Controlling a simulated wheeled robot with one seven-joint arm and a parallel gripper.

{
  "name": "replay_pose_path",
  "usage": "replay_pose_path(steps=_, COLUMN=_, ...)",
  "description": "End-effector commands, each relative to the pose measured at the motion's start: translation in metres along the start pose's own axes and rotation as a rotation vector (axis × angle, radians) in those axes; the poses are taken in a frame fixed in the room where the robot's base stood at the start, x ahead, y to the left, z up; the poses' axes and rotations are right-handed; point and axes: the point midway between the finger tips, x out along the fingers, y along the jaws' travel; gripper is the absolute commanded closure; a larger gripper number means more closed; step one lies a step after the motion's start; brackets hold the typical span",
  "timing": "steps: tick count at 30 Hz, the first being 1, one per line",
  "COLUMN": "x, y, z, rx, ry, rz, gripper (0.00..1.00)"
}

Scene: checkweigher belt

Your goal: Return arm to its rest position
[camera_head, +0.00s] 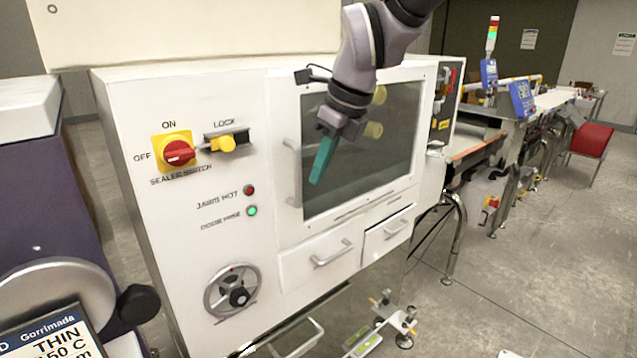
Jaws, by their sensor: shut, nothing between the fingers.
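My gripper (322,160), with teal fingers, is shut and empty. It hangs from my arm, which comes in from the top of the view, and points down in front of the dark window (385,165) of a white machine (150,100). The fingers overlap the window's left part in the picture. I cannot tell how far they are from the glass.
The machine's front carries a red rotary switch (179,153), a yellow lock (228,143), a handwheel (233,292) and two drawers with handles (332,253). A conveyor line (545,100) and red chair (591,140) stand at right. Open floor (530,270) lies at lower right.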

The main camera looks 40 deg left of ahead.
Motion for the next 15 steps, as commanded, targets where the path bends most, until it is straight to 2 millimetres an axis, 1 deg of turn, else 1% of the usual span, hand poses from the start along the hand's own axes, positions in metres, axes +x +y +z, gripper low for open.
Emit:
replay_pose_path(steps=3, x=-0.004, y=0.001, z=0.0, rx=0.001, ry=0.001, rz=0.001, gripper=1.0)
replay_pose_path(steps=7, x=-0.005, y=0.001, z=0.0, rx=0.001, ry=0.001, rz=0.001, gripper=1.0)
replay_pose_path(steps=9, x=-0.008, y=-0.003, z=-0.002, rx=-0.001, ry=-0.001, rz=-0.001, gripper=1.0)
replay_pose_path(steps=11, x=-0.017, y=-0.014, z=-0.007, rx=-0.009, ry=-0.008, rz=-0.005, gripper=1.0)
replay_pose_path(steps=14, x=-0.044, y=-0.046, z=-0.027, rx=-0.048, ry=-0.025, rz=-0.02, gripper=1.0)
replay_pose_path(steps=15, x=-0.059, y=-0.063, z=-0.039, rx=-0.073, ry=-0.034, rz=-0.03, gripper=1.0)
